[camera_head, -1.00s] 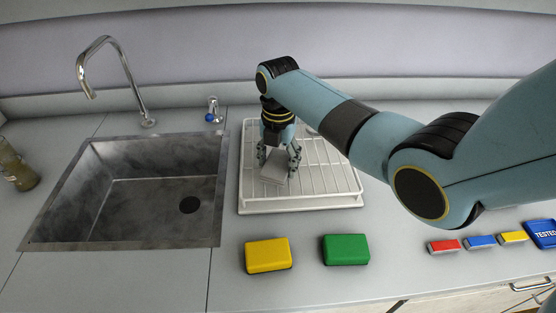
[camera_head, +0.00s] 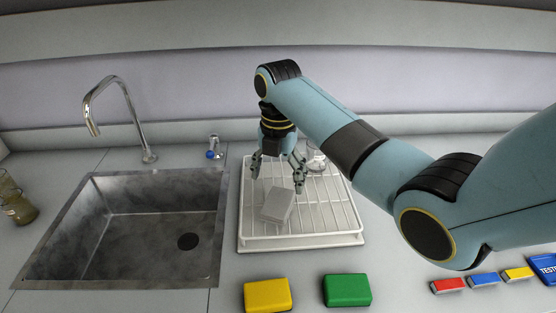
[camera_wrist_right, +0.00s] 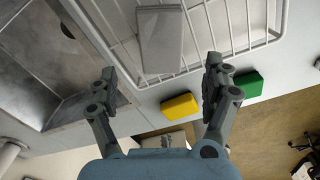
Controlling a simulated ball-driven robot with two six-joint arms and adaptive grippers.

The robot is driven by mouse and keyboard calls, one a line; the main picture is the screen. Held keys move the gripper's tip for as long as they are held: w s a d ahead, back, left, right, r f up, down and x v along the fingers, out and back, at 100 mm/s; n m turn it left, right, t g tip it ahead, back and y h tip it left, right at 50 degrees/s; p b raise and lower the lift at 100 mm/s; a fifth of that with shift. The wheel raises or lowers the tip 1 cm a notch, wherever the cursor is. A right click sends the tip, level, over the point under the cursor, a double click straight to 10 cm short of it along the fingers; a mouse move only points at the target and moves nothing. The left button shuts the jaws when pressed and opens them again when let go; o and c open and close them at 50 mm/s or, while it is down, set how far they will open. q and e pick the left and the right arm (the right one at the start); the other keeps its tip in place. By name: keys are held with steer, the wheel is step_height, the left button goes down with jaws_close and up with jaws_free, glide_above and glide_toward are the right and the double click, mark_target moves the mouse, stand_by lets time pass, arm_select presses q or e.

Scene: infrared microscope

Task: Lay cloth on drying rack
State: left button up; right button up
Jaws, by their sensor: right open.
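A folded grey cloth (camera_head: 277,205) lies flat on the white wire drying rack (camera_head: 340,238), toward its left side; it also shows in the right wrist view (camera_wrist_right: 160,40). My right gripper (camera_head: 277,178) is over the rack, just behind and above the cloth, with its fingers spread wide. In the right wrist view my right gripper (camera_wrist_right: 162,88) is open and empty, and the cloth lies beyond the fingertips, apart from them. My left gripper is not in either view.
A steel sink (camera_head: 125,225) with a tap (camera_head: 125,115) is left of the rack. A yellow sponge (camera_head: 267,294) and a green sponge (camera_head: 347,289) lie in front. A clear glass (camera_head: 316,158) stands at the rack's back. Small coloured blocks (camera_head: 483,279) are at right.

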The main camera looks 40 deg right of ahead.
steer(key=shift+r, duration=2.35)
